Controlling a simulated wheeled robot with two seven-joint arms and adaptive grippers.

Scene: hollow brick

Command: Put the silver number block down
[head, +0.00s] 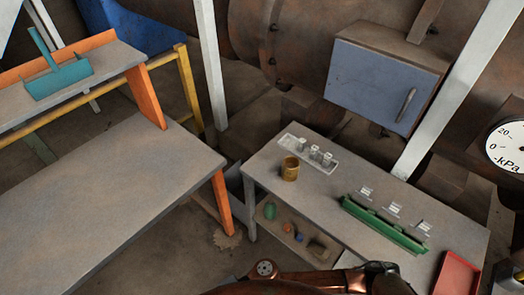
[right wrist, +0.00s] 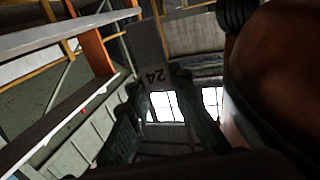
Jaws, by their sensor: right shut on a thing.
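In the right wrist view, my right gripper (right wrist: 158,88) is shut on a flat silver-grey block (right wrist: 148,48). The number 24 shows on the block, turned nearly upside down. The block stands out between the dark fingers, with windows and room structure behind it and no surface touching it that I can see. In the head view, a brown arm of mine crosses the bottom edge, and the held block cannot be made out there. My left gripper is in neither view.
A grey table (head: 265,185) carries a pale tray (head: 290,144) with small silver pieces, a yellow-brown cup (head: 290,169), a green rack (head: 383,224) beside several small silver pieces, and a red tray (head: 457,274). A larger grey table (head: 120,200) at left has a bare top.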

